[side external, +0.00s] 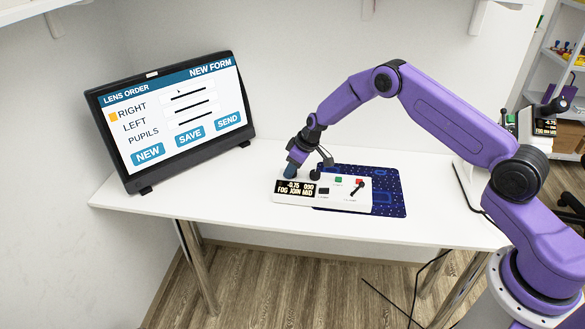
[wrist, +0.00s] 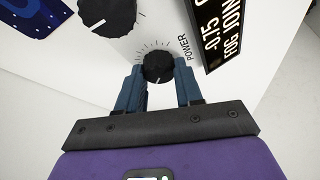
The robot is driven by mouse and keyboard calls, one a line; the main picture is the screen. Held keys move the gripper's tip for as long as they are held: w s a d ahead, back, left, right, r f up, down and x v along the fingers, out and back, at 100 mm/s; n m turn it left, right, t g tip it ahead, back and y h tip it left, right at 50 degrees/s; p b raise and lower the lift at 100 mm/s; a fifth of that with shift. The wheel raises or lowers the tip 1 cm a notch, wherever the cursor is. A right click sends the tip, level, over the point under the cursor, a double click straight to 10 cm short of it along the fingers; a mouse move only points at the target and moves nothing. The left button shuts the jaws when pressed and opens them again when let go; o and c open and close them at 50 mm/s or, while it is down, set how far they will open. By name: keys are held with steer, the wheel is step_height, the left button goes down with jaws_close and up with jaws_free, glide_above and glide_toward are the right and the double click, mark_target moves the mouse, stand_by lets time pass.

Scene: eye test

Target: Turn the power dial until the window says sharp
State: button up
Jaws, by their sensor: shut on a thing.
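The white control box (side external: 345,199) sits on the table, partly on a dark blue patterned mat (side external: 390,192). Its black window (side external: 296,189) shows light text that reads about "-0.75 090" above "FOG JOIN MID". In the wrist view the same window (wrist: 222,32) is cut off by the frame. The ribbed black power dial (wrist: 158,66) stands beside the printed word POWER, with tick marks around it and a white pointer line. My gripper (wrist: 160,80) is shut on the power dial, one blue finger on each side. In the side view my gripper (side external: 291,170) hides the dial.
A larger black dial (wrist: 107,14) stands close to the power dial. A green button (side external: 338,179) and a red-and-black control (side external: 358,184) are on the box. A monitor (side external: 245,143) with a lens order form stands left. The table's front left is clear.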

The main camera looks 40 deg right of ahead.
steer(key=n+g+y, duration=0.1)
steer(key=n, duration=0.2)
steer(key=n+y, duration=0.1)
steer(key=n, duration=0.3)
steer(key=shift+w+d+g, duration=0.15)
steer(key=shift+d+g, duration=0.05)
steer(key=shift+g, duration=0.2)
stand_by(0.3)
steer(key=o, duration=1)
steer(key=shift+o, duration=0.2)
steer(key=v, duration=1.7)
steer(key=shift+r, duration=0.25)
